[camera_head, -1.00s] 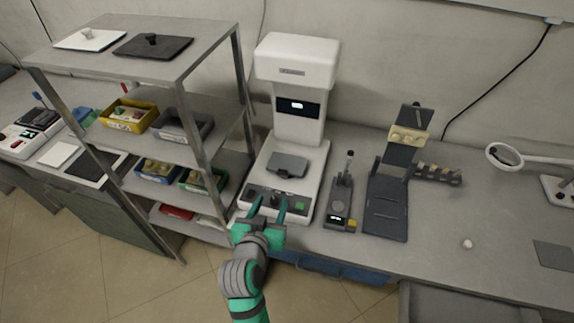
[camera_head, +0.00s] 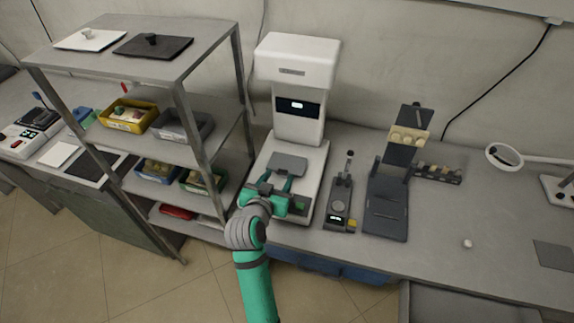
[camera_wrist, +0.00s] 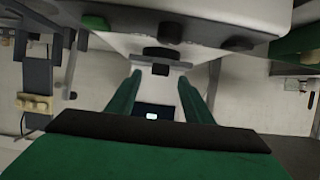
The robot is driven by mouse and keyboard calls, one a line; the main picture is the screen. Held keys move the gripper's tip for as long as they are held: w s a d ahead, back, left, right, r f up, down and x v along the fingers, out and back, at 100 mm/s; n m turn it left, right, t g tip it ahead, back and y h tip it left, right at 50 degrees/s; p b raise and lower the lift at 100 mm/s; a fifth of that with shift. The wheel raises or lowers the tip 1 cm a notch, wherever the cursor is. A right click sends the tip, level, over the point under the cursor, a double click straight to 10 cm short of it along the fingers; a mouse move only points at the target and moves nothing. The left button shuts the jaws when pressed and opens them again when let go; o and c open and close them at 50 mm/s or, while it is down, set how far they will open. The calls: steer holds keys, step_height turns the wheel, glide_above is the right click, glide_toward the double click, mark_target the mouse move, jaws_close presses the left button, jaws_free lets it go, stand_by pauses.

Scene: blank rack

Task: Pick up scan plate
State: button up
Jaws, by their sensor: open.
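The scan plate appears to be the small grey plate (camera_head: 288,162) on the bed of the white scanner (camera_head: 300,120) in the head view. My gripper (camera_head: 278,181) is over the front of that scanner, with its fingertips just in front of the plate and apart. In the wrist view the two green fingers of my gripper (camera_wrist: 158,78) stand apart with nothing clearly between them. A dark block (camera_wrist: 161,54) shows beyond the fingertips; I cannot tell if it is part of the plate.
A metal shelf rack (camera_head: 184,90) with bins and lidded trays stands close on the left. A small handheld-like device (camera_head: 338,205) and a dark stand (camera_head: 388,205) are on the bench (camera_head: 440,235) to the right. A white ball (camera_head: 467,243) lies farther right.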

mark_target(282, 170)
steer(key=x, duration=0.3)
steer(key=shift+w, duration=0.1)
jaws_close()
steer(key=shift+r, duration=0.15)
